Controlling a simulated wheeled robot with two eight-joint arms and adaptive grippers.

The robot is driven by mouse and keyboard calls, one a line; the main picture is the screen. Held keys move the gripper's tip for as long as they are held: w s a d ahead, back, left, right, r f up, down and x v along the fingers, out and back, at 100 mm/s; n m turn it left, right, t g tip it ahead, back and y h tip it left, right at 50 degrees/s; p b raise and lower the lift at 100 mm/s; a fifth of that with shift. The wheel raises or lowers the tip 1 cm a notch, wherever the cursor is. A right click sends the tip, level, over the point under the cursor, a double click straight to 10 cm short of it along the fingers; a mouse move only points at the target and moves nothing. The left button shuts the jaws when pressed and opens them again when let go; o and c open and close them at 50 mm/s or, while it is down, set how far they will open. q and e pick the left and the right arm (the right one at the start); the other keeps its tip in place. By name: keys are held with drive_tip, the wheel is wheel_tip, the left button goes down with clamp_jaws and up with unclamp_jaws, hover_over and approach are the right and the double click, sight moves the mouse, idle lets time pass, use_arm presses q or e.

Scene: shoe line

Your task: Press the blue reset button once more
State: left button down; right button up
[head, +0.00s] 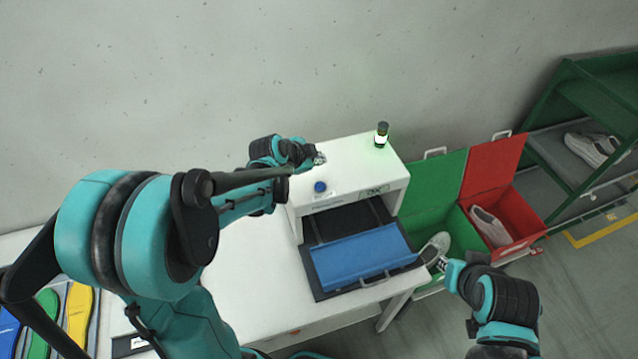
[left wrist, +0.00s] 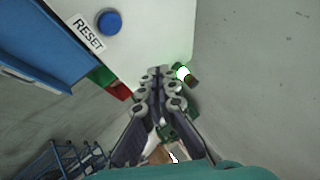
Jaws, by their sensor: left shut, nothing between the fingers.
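The blue reset button (head: 320,187) sits on the top of a white machine (head: 345,155), near its front left. In the left wrist view the blue button (left wrist: 109,21) is at the upper left, beside a RESET label (left wrist: 83,33). My left gripper (head: 319,158) is shut and empty over the machine top, behind the button in the head view and apart from it. Its closed fingers (left wrist: 160,72) point at the machine's edge in the left wrist view. My right gripper (head: 440,264) is at the right, close to a grey-white shoe (head: 437,244); whether it grips anything is unclear.
A lamp (head: 381,135) glows green and white on the machine's back right. The front panel (head: 373,191) appears to read OK. A blue flap with a handle (head: 362,257) lies in front. Green (head: 436,185) and red (head: 492,168) lidded bins stand right, the red one holding a shoe.

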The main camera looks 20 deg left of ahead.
use_arm(q)
drive_tip(key=shift+f, duration=0.1)
drive_tip(key=b, duration=0.6)
hover_over(319, 187)
wheel_tip(319, 187, down, 8)
drive_tip(key=shift+r, duration=0.1)
drive_tip(key=shift+f+b, duration=0.4)
drive_tip(key=shift+b, duration=0.05)
idle(0.7)
drive_tip(key=shift+f+b, duration=0.45)
drive_tip(key=shift+b, duration=0.05)
drive_tip(key=shift+f+b, duration=0.5)
idle(0.5)
drive_tip(key=shift+r+p, duration=0.7)
drive_tip(key=shift+r, duration=0.3)
